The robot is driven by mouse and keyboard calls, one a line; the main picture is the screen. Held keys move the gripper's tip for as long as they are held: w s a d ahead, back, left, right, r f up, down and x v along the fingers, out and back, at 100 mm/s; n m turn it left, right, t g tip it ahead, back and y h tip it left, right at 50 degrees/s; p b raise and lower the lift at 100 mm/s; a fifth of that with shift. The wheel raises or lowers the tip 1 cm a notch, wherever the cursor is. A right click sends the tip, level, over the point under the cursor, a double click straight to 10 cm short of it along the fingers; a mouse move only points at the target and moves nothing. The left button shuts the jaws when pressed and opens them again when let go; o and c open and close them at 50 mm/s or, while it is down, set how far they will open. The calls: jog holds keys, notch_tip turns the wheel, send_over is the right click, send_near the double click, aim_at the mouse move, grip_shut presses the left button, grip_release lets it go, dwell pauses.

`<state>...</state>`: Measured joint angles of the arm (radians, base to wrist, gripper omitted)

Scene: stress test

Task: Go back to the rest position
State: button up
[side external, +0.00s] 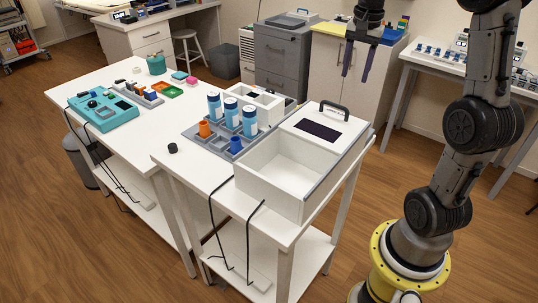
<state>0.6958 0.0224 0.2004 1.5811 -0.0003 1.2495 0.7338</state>
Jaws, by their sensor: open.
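My gripper (357,62) hangs high at the top right of centre in the side external view. Its two dark fingers point down, are spread apart and hold nothing. It appears above and behind the white table, in front of a cabinet in the picture. My arm's upper links run out of the top of the frame. On the near table, an open white box (285,175) has an empty inside and a lid part with a dark window and black handle. A grey tray (207,147) beside it holds several blue-and-white cans (232,112), an orange cup (204,129) and a blue cup (235,144).
A black knob-like piece (172,148) lies on the table left of the tray. A teal device (103,108) and small coloured trays (167,90) are on the far left table. Grey drawers (280,55) stand behind. Black cables hang over the near table's front edge.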

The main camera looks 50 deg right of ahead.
jog(key=s+a+r+n+t, duration=0.15)
jog(key=a+n, duration=0.25)
jog(key=a, duration=0.5)
jog(key=s+a+r+n+t, duration=0.1)
jog(key=s+a+r+n, duration=0.2)
jog(key=a, duration=0.7)
jog(key=s+a+f+n+t, duration=0.2)
jog(key=s+a+f+n, duration=0.3)
jog(key=s+f+n, duration=0.2)
jog(key=shift+s+a+f+n+y, duration=0.15)
jog(key=shift+s+a+n+y, duration=0.15)
jog(key=shift+s+n, duration=0.65)
jog(key=shift+w+n, duration=0.25)
